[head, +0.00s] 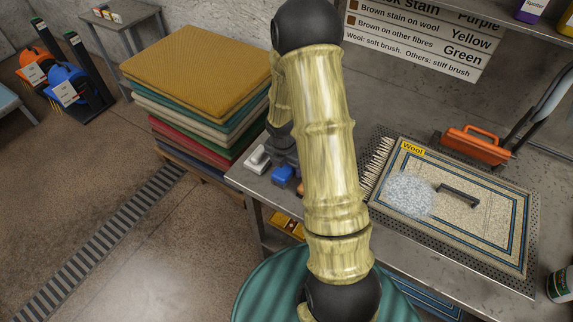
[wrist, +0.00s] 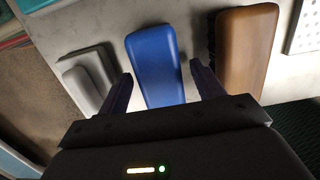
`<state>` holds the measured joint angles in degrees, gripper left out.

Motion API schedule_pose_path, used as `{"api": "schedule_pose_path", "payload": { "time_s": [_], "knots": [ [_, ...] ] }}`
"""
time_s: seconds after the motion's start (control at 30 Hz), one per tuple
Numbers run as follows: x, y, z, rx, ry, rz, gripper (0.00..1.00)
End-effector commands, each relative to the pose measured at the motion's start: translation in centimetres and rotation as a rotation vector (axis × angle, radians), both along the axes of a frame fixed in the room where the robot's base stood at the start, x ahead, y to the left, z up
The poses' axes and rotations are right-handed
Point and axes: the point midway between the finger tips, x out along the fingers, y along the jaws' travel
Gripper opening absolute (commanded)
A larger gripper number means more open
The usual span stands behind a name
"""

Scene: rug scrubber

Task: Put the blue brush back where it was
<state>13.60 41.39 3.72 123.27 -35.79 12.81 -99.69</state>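The blue brush (wrist: 157,60) lies on the grey metal bench top, between a grey-white block-like brush (wrist: 85,88) on its left and a brown brush (wrist: 246,50) on its right. In the head view the blue brush (head: 283,174) is near the bench's left end, partly hidden by my arm. My gripper (wrist: 160,72) is open, with one finger on each side of the blue brush. A small gap shows between each fingertip and the brush. Whether the fingertips are above the brush or level with it cannot be told. In the head view my gripper is mostly behind my arm.
A rug (head: 480,226) tagged "Wool" lies on the bench at right, with white foam and a dark bar-shaped mark on it. An orange tool (head: 476,145) lies behind it. A sign (head: 425,32) hangs on the wall. Stacked rugs (head: 200,65) stand left of the bench.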

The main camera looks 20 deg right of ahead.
Motion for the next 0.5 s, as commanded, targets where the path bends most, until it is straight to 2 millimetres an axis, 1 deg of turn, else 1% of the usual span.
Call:
{"api": "schedule_pose_path", "payload": {
  "time_s": [0.17, 0.3, 0.37, 0.5],
  "knots": [
    [0.0, 0.0, 0.0, 0.000, 0.000, 0.000, 0.67],
    [0.0, 0.0, 0.6, 0.000, -0.002, -0.002, 0.67],
    [0.0, 0.0, 1.1, 0.001, -0.003, -0.003, 0.67],
    [-0.1, 0.2, 3.2, 0.001, -0.005, -0.002, 0.67]
  ]
}}
